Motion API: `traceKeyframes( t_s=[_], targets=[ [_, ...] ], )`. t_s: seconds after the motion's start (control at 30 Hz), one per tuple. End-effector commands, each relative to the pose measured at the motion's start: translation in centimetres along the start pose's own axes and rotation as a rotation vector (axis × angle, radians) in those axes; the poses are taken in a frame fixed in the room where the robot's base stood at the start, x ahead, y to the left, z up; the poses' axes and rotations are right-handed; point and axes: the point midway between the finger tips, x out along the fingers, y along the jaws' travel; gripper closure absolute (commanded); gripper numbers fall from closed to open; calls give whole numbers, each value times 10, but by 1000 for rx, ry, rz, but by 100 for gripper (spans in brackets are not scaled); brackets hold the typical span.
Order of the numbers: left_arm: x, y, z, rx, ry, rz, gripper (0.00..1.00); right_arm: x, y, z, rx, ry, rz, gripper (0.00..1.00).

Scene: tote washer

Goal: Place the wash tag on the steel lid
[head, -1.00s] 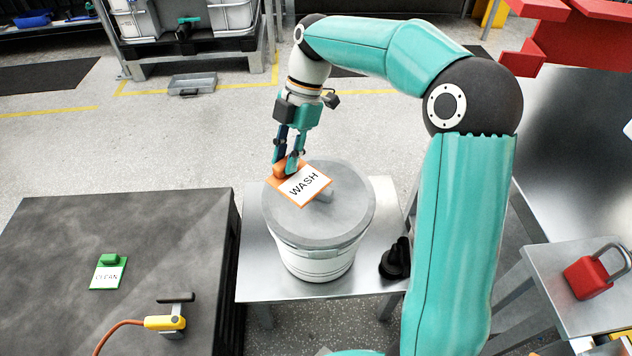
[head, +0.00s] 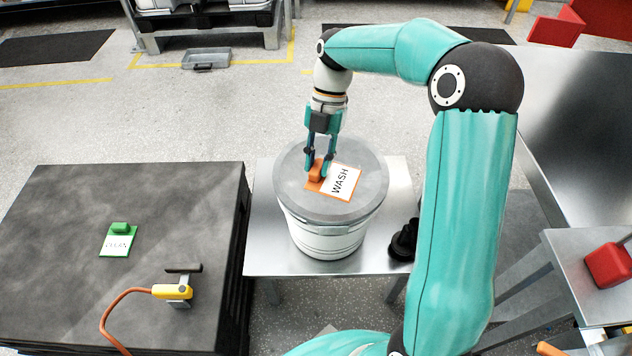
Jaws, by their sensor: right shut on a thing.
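The wash tag (head: 341,181) is a white card with an orange border, an orange grip block and the word WASH. It is at the round grey steel lid (head: 301,198), near the lid's middle, and looks flat against it. I cannot tell whether it bears fully on the lid. The lid sits on a white drum (head: 322,240). My right gripper (head: 318,174) points down and is shut on the tag's orange block. The tag hides the lid's central handle. My left gripper is not in view.
The drum stands on a steel table (head: 266,255) with a black object (head: 403,240) at its right. On the dark platform (head: 60,260) at left lie a green CLEAN tag (head: 117,241) and a yellow tool (head: 172,292) with an orange hose. A red padlock (head: 608,265) is at right.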

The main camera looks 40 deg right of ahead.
Motion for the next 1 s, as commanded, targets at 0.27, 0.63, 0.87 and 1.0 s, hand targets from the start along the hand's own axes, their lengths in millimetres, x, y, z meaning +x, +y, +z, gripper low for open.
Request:
traceKeyframes(
  t_s=[0.27,0.63,0.87,1.0],
  targets=[
    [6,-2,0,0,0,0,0,27,0,11,0,2,-3,100],
    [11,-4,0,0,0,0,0,57,0,23,-1,0,0,100],
    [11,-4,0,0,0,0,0,57,1,23,-1,0,0,56],
    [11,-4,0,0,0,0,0,57,1,23,-1,0,0,51]
  ],
)
